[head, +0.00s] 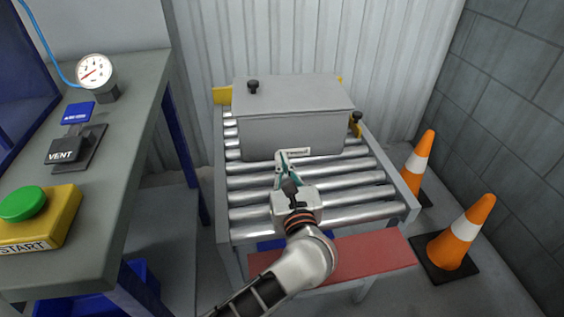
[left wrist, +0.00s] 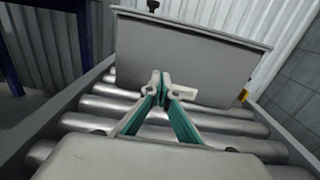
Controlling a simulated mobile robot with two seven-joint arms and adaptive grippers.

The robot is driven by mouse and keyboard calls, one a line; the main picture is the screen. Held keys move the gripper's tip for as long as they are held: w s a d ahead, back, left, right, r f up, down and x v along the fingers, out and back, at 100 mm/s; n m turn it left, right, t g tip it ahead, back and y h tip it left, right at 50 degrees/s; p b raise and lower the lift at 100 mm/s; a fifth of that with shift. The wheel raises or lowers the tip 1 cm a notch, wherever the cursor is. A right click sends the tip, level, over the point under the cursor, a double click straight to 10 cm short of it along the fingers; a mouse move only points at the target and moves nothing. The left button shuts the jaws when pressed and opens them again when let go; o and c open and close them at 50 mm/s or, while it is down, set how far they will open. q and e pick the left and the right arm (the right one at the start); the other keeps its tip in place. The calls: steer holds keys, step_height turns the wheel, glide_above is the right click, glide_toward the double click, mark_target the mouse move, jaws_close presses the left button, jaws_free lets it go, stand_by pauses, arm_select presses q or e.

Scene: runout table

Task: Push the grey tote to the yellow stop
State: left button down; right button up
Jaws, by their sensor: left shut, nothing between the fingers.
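The grey tote (head: 290,134) is a closed box sitting upright on the far half of the roller table. A label is low on its front face, and the tote also fills the top of the left wrist view (left wrist: 190,60). The yellow stop (head: 222,95) shows at the tote's far left corner; the tote hides most of it, and any gap between them. My left gripper (head: 282,158) is shut and empty, its fingertips at the lower front face of the tote. It also shows in the left wrist view (left wrist: 161,86); I cannot tell if it touches. My right gripper is not in view.
Rollers (head: 310,195) in front of the tote are bare. A bench (head: 130,125) with a gauge (head: 95,72), VENT block (head: 66,150) and green START button (head: 22,204) stands left. Orange cones (head: 462,232) stand right. A red board (head: 375,257) lies at the near end.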

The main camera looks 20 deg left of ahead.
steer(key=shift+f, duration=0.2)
arm_select(q)
step_height(320, 180, up, 8)
steer(key=w+p, duration=0.1)
steer(key=p, duration=0.2)
steer(key=m+t+h, duration=0.3)
steer(key=m+h, duration=0.4)
steer(key=h, duration=0.3)
glide_toward(338, 136)
steer(key=d, duration=0.3)
steer(key=shift+w, duration=0.2)
steer(key=shift+w+a+b, duration=0.2)
steer(key=shift+w+a, duration=0.4)
steer(key=shift+w, duration=0.2)
steer(key=shift+w+a+b, duration=0.15)
steer(key=shift+w+a, duration=0.4)
steer(key=shift+w, duration=0.25)
steer(key=shift+w+a, duration=0.35)
steer(key=shift+w, duration=0.25)
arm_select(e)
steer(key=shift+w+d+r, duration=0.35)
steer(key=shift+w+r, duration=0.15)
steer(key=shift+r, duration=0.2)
